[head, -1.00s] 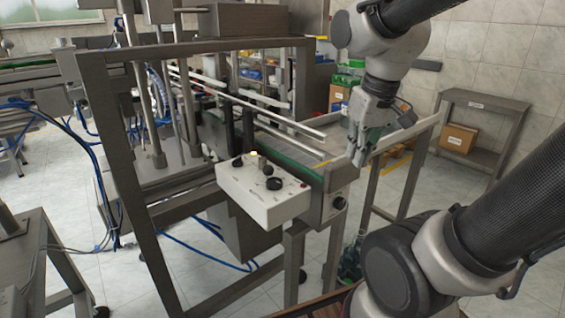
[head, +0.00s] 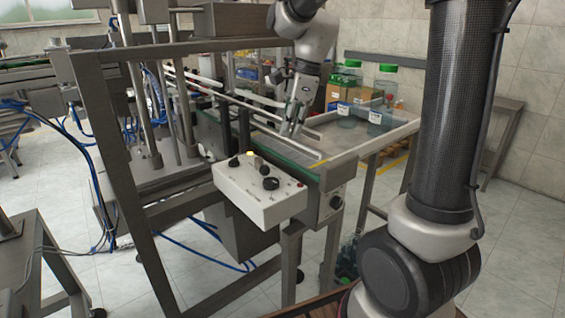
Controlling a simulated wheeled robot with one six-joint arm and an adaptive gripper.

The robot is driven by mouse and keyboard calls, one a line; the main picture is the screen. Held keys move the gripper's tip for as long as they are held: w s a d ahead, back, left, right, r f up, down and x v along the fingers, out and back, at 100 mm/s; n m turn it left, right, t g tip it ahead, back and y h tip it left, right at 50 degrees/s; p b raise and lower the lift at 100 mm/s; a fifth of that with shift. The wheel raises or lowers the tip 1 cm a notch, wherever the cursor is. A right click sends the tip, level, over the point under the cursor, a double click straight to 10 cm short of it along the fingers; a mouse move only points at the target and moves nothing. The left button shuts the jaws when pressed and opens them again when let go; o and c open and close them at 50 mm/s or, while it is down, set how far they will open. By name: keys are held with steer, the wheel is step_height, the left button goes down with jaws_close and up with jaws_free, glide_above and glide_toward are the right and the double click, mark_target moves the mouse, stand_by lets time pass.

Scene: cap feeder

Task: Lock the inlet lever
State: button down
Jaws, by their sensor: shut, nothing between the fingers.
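My gripper (head: 290,130) points down over the conveyor (head: 262,143), close to its guide rails (head: 285,128). Its fingers are shut with nothing seen between them. I cannot tell whether the fingers touch a rail or hang just above it. I cannot pick out the inlet lever; it may be too small here or hidden behind my gripper and the rails.
A white control box (head: 258,208) with dark knobs hangs on the near side of the conveyor. A grey metal frame (head: 105,150) stands at left. Jars with green lids (head: 386,82) stand on the side table (head: 385,137), right of my gripper.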

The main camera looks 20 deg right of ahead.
mark_target(262, 167)
stand_by(0.3)
steer(key=x, duration=1)
stand_by(0.4)
